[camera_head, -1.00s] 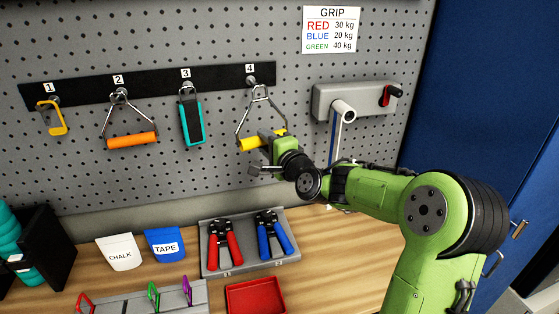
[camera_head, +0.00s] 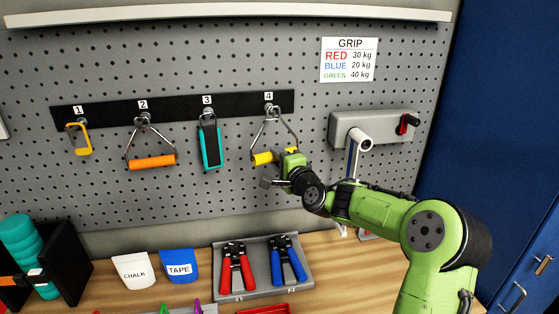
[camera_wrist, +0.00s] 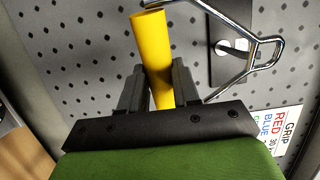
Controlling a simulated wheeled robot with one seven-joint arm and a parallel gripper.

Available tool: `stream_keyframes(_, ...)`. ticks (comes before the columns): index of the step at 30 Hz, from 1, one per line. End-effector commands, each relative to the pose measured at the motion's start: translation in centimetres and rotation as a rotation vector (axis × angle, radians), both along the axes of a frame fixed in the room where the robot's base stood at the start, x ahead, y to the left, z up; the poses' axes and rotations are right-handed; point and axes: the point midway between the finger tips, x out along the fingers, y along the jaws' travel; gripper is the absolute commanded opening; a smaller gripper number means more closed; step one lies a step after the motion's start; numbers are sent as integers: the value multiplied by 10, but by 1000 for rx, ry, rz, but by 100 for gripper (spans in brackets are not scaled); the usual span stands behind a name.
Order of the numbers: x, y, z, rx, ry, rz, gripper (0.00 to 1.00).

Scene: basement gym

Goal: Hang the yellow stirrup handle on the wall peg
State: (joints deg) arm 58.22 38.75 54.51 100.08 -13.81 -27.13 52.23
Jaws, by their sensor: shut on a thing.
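The yellow stirrup handle has a yellow bar grip (camera_head: 264,158) and a bent metal wire frame. My gripper (camera_head: 283,159) is shut on the yellow bar, in front of the pegboard below label 4. In the wrist view the yellow bar (camera_wrist: 150,42) stands between the two dark fingers of my gripper (camera_wrist: 158,88). The top of the wire frame is at the wall peg (camera_head: 270,107) under label 4. In the wrist view the wire crosses close to the peg (camera_wrist: 233,46). I cannot tell whether the wire is looped over the peg or only in front of it.
An orange stirrup handle (camera_head: 152,162), a teal-black tool (camera_head: 210,142) and a yellow hook-shaped piece (camera_head: 82,138) hang on the other pegs. A grey wall unit with a crank (camera_head: 375,128) is right of my gripper. Red and blue hand grippers (camera_head: 288,258) lie on the bench below.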

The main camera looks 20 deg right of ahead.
Motion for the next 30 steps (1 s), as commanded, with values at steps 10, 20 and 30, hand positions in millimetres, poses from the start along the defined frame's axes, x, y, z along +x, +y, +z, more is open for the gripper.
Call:
stream_keyframes(10, 24, -4, 0, 1, -2, 1, 0)
stream_keyframes(20, 46, -9, 0, 1, -2, -1, 0)
stream_keyframes(30, 58, -11, -17, -1, -2, 0, 0)
